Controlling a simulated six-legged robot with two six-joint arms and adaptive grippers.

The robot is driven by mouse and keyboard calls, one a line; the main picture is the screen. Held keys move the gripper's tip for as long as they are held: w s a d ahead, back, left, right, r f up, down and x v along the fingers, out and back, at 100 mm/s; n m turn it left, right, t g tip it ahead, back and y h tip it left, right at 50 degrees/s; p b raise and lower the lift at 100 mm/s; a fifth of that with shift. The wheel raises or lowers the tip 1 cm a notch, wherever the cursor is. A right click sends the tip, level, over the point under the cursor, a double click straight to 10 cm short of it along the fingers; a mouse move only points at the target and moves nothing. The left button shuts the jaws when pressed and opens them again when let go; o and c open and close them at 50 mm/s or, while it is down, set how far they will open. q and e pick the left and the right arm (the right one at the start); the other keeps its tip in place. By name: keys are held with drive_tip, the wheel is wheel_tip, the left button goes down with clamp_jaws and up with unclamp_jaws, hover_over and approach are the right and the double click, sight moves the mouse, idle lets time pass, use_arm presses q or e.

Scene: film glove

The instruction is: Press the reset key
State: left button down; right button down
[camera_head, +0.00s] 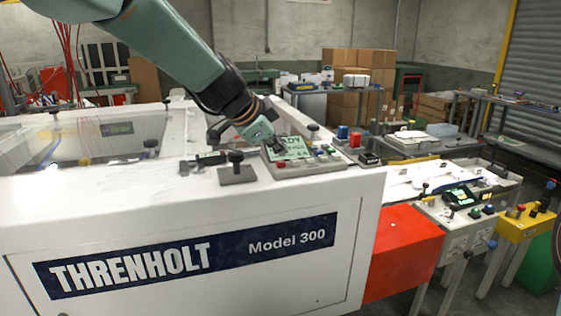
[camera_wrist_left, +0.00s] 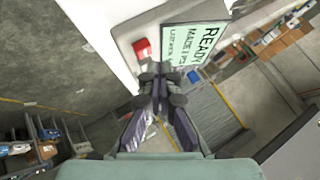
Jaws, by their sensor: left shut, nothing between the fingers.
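A control panel (camera_head: 305,166) with a lit green screen (camera_head: 290,148) sits on top of the white Threnholt machine. The screen reads READY in the left wrist view (camera_wrist_left: 192,48). A red key (camera_wrist_left: 142,48) and a blue key (camera_wrist_left: 193,76) show beside the screen there. No key label is readable, so I cannot tell which is the reset key. My left gripper (camera_head: 277,146) is shut and empty, its fingertips over the panel by the screen. In the left wrist view its tips (camera_wrist_left: 160,68) lie between the red and blue keys; contact cannot be told.
A black knob on a grey block (camera_head: 237,172) stands on the machine top left of the panel. A red box (camera_head: 403,250) adjoins the machine's right end. Further right are a bench with small controls (camera_head: 462,205) and a yellow control box (camera_head: 527,222).

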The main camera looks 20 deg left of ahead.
sight(278, 163)
use_arm(q)
drive_tip(key=shift+r+p, duration=1.65)
drive_tip(key=shift+r, duration=0.9)
drive_tip(key=shift+f, duration=0.1)
